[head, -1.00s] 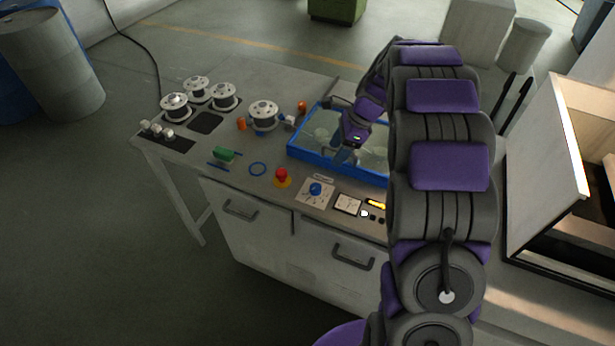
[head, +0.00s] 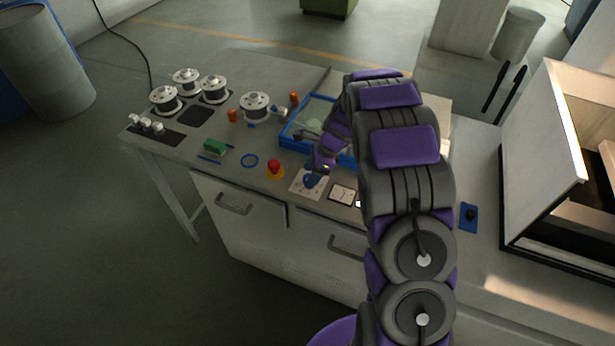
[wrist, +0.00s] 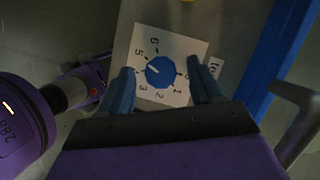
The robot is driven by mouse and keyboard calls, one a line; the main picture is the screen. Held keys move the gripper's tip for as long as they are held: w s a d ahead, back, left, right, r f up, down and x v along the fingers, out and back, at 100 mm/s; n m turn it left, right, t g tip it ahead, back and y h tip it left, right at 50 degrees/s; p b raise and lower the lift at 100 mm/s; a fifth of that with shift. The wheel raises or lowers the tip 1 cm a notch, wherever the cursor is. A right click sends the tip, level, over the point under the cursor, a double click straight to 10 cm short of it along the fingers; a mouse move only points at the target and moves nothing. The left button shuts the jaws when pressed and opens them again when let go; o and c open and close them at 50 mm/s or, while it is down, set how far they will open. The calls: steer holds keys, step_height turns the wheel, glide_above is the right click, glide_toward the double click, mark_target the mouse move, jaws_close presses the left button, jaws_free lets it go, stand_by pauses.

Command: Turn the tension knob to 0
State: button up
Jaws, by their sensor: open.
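The tension knob (wrist: 160,72) is a round blue knob with a white pointer line, on a white dial plate (wrist: 175,42) printed with numbers. In the wrist view its pointer is turned to the left, near the 5; the 0 side is at the right, partly covered by a finger. In the head view the dial plate (head: 299,187) lies at the bench front, with the knob (head: 313,181) partly hidden by my gripper (head: 318,170). In the wrist view my gripper (wrist: 160,68) is open, its blue fingers on either side of the knob, with gaps showing.
A red button on a yellow base (head: 275,168) is just left of the dial. A meter (head: 342,194) sits to its right, and a blue-rimmed tray (head: 291,140) behind. Several wire spools (head: 256,107) stand farther left. The open-fronted cabinet (head: 545,150) is at the right.

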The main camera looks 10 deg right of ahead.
steer(key=shift+d+f, duration=0.7)
steer(key=shift+d, duration=0.05)
steer(key=shift+a, duration=1.25)
steer(key=shift+c, duration=1.9)
steer(key=shift+d, duration=0.75)
steer(key=c, duration=0.4)
steer(key=shift+c, duration=1)
steer(key=shift+r, duration=0.1)
steer(key=shift+c, duration=0.4)
